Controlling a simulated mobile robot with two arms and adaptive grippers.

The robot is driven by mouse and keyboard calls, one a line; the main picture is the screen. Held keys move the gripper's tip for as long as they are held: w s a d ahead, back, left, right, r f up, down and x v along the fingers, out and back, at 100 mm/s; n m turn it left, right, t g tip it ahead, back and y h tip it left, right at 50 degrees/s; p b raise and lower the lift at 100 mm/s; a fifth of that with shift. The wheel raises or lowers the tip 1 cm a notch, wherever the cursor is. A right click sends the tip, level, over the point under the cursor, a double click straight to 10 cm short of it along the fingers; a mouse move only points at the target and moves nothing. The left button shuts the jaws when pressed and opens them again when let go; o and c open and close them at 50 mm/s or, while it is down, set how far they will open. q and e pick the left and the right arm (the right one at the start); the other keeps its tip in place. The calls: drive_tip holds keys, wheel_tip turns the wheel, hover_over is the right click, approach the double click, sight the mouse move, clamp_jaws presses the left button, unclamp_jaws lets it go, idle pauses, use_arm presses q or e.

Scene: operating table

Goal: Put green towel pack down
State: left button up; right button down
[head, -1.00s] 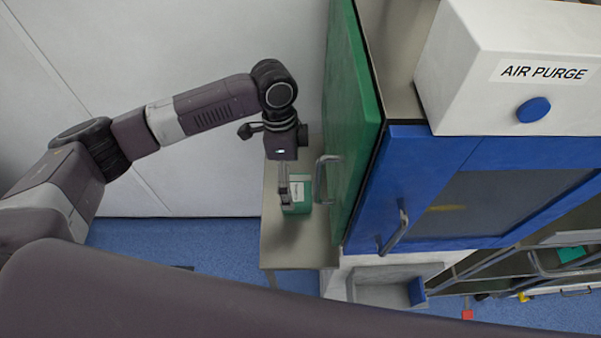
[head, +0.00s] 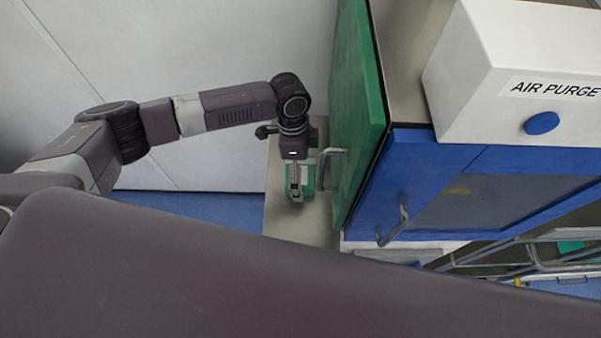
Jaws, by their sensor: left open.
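The green towel pack (head: 308,180) with a pale label sits on a narrow grey table (head: 283,222) beside the green cabinet door. My left gripper (head: 296,196) points down right at the pack, its fingers open and overlapping it in the picture. Part of the pack is hidden behind the fingers, and I cannot tell whether they touch it. My right gripper is not in view; a large dark link of my own arm covers the bottom of the picture.
The open green door (head: 357,115) with its metal handle (head: 326,168) stands close to the right of my left gripper. A blue cabinet (head: 395,185) and a white air purge box (head: 490,85) are further right. A white wall is behind. Blue floor (head: 195,208) shows to the left.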

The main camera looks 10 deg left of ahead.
use_arm(q)
drive_tip(key=c, duration=1.5)
drive_tip(key=shift+r, duration=0.15)
